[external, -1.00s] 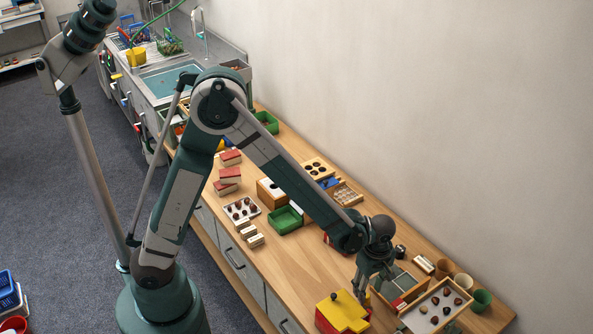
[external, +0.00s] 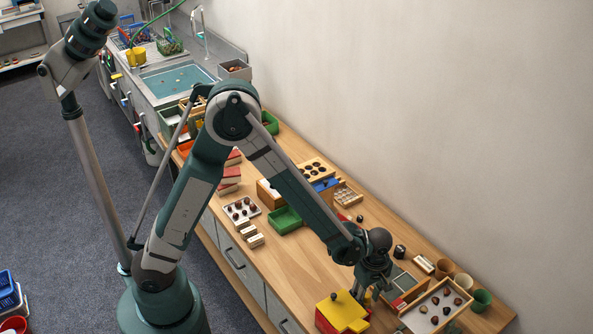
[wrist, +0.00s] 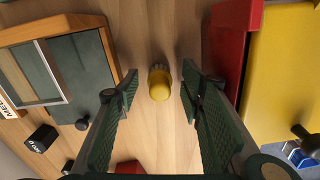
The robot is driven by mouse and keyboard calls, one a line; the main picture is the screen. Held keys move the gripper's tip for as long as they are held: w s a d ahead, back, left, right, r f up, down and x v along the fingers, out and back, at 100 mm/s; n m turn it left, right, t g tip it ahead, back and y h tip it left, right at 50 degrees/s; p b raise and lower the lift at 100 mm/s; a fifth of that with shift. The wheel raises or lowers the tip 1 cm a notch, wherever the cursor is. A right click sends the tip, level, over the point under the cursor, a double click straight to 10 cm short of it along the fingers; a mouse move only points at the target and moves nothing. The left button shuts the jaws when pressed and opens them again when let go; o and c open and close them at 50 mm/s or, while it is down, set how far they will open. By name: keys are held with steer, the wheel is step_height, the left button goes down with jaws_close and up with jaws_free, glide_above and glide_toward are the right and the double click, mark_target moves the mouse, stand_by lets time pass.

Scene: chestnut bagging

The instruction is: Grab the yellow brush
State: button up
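The yellow brush (wrist: 159,84) shows in the wrist view as a small upright yellow piece with a rounded top, standing on the wooden counter. My gripper (wrist: 159,75) is open, with one dark green finger on each side of the brush and a gap on both sides. In the external view my gripper (external: 369,287) points down at the counter, and its fingers largely hide the brush there.
A red box with a yellow lid (external: 345,311) and black knob stands close on the left. A wood-framed slate box (external: 404,284) and a chestnut tray (external: 418,319) lie on the right. Cups (external: 482,298) stand beyond them. Bare counter lies around the brush.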

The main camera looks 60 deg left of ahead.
mark_target(367, 295)
stand_by(0.4)
steer(key=c, duration=1)
steer(key=shift+r, duration=0.1)
steer(key=shift+r+p, duration=1.2)
steer(key=shift+r, duration=3.75)
